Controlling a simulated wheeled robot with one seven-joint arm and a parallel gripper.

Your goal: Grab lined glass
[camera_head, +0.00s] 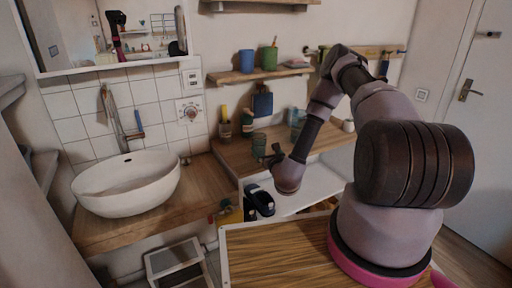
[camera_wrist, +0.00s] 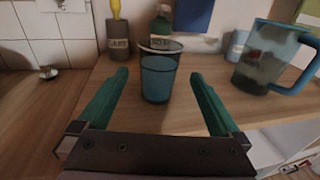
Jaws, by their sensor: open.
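A clear bluish glass with a dark rim (camera_wrist: 159,78) stands upright on the wooden counter in the wrist view. I cannot make out lines on it clearly. In the head view the glass (camera_head: 259,144) stands near the counter's front left part. My gripper (camera_wrist: 158,82) is open, its two green fingers pointing at the glass, one to each side and nearer to the camera. The glass appears between the fingertips, and no finger is seen touching it. In the head view my gripper (camera_head: 271,156) is small and dark beside the glass.
A blue-handled pitcher (camera_wrist: 268,60) stands right of the glass. Behind are a grey cup (camera_wrist: 117,38), a green bottle (camera_wrist: 161,26) and a light blue cup (camera_wrist: 237,45). The wooden counter (camera_head: 225,152) adjoins a white basin (camera_head: 128,187). A shelf with cups hangs above.

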